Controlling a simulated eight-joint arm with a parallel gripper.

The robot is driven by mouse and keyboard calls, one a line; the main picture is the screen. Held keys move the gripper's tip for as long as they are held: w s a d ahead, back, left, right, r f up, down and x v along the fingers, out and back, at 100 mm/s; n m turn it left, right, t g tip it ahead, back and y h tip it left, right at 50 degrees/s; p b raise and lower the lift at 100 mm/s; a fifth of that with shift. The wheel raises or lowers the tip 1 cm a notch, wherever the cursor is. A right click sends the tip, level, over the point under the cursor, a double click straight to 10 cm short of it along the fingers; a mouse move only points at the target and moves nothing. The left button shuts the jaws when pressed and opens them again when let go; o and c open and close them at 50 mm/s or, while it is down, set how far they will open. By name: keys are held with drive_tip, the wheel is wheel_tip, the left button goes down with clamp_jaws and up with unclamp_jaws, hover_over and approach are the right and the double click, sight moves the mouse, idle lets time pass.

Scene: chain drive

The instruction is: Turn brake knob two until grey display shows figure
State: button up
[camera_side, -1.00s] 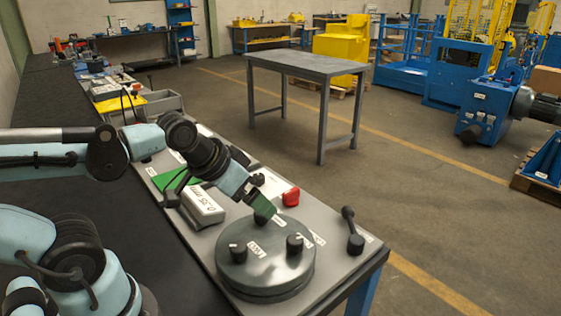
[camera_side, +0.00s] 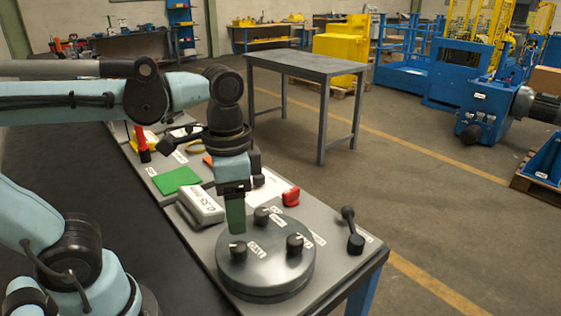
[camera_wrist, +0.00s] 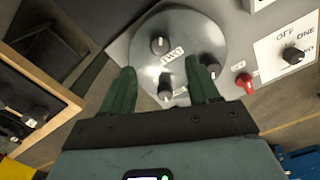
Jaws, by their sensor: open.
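A round dark grey disc (camera_side: 268,278) with three black knobs lies on the panel's near end. In the side view, my gripper (camera_side: 237,230) points down above the left knob (camera_side: 238,250). In the wrist view its two green fingers are apart and empty (camera_wrist: 164,70), on either side of the lower knob (camera_wrist: 165,88). Contact cannot be told. The upper knob (camera_wrist: 159,44) and right knob (camera_wrist: 209,66) also show. A label reading TWO (camera_wrist: 172,57) lies between the knobs; which it names is unclear. A grey box (camera_side: 201,207) behind the disc shows about "0.25 mm".
A green plate (camera_side: 176,179) lies farther back. The wrist view shows a selector knob (camera_wrist: 292,54) marked OFF and ONE at the right. The panel's right edge drops to the floor.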

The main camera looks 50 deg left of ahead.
sight(238, 245)
drive_tip(key=shift+f, duration=4)
drive_tip(key=c, duration=1)
drive_tip(key=shift+n, duration=2)
drive_tip(key=shift+c, duration=0.2)
drive_tip(key=o, duration=1)
drive_tip(key=shift+o, duration=0.2)
drive_tip(key=shift+r, duration=0.15)
wheel_tip(238, 245, up, 12)
